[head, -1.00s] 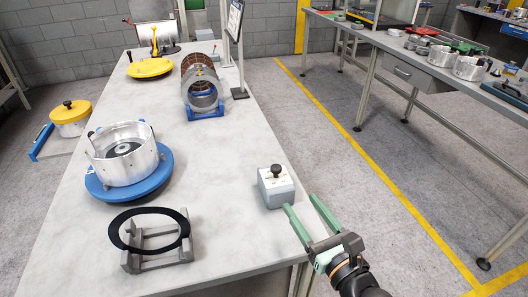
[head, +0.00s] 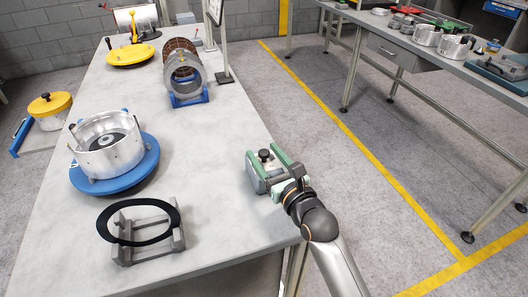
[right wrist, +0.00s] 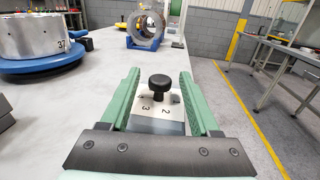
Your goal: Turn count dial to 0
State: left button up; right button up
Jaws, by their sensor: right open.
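The count dial is a small grey box (head: 254,176) with a black knob (head: 264,155) on top, near the right edge of the workbench. In the right wrist view the knob (right wrist: 159,84) stands upright on a light plate (right wrist: 158,108) with printed numbers, of which 2 and 3 are readable. My right gripper (head: 266,162) is open, with its green fingers on either side of the knob. In the right wrist view the gripper (right wrist: 160,85) shows gaps between both fingers and the knob. My left gripper is in no view.
A black ring on a grey stand (head: 122,242) and a metal housing on a blue turntable (head: 118,178) stand to the left. A grey cylinder in a blue cradle (head: 188,98) is farther back. The bench top (head: 205,170) between is clear.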

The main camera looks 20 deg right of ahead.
jog(key=shift+w+a, duration=0.1)
jog(key=shift+w, duration=0.4)
grip_shut()
dwell(0.3)
